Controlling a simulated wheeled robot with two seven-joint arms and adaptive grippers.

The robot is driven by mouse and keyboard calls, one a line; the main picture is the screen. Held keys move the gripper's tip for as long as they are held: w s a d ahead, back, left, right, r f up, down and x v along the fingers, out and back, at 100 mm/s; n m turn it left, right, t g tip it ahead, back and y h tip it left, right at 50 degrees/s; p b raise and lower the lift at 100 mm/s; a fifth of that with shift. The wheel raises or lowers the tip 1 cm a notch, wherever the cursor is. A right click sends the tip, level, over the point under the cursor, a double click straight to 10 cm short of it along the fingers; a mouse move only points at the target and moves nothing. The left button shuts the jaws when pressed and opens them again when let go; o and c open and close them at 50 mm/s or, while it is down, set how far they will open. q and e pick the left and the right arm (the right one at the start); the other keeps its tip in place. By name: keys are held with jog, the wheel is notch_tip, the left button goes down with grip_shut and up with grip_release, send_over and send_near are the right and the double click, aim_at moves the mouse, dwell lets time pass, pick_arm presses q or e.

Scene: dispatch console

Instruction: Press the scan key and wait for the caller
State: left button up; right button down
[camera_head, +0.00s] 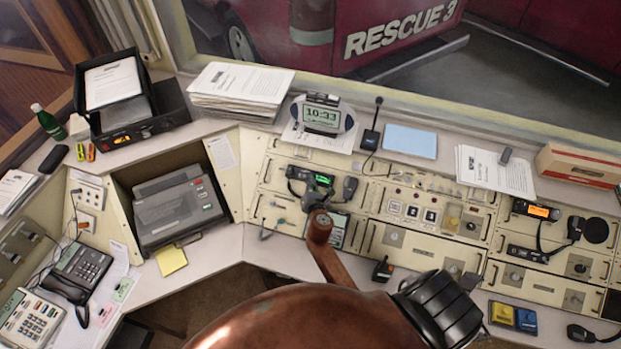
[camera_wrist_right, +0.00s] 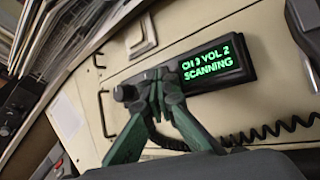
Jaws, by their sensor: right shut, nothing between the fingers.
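The radio unit (camera_head: 322,179) with a small lit green display sits in the sloped console panel at centre. In the right wrist view the radio display (camera_wrist_right: 213,64) reads "CH 3 VOL 2 SCANNING". My right gripper (camera_head: 311,196) is at the radio's lower left in the head view. Its green fingers (camera_wrist_right: 158,80) are shut and empty, with the tips at the radio's face, left of the display. I cannot tell whether they touch it. The scan key is not distinguishable; the fingers cover part of the face. My left gripper is not in view.
A handset (camera_head: 350,188) hangs right of the radio, with a coiled cord (camera_wrist_right: 270,130) below the display. A digital clock (camera_head: 321,116) stands on the ledge above, beside a desk microphone (camera_head: 371,138). A fax machine (camera_head: 178,205) and a desk phone (camera_head: 80,268) are at left.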

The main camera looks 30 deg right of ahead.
jog(key=shift+r, duration=0.1)
jog(key=shift+s+a+r+p, duration=0.3)
jog(key=shift+r+p, duration=0.25)
jog(key=shift+p, duration=0.1)
jog(key=shift+s+a+r+p, duration=0.3)
jog(key=shift+a+r+p, duration=0.05)
jog(key=shift+r+p, duration=0.35)
jog(key=shift+s+a+r+p, duration=0.25)
jog(key=shift+a+r+p, duration=0.1)
jog(key=shift+r+p, duration=0.3)
jog(key=shift+s+a+r+p, duration=0.3)
jog(key=shift+a+r+p, duration=0.05)
jog(key=shift+r+p, duration=0.35)
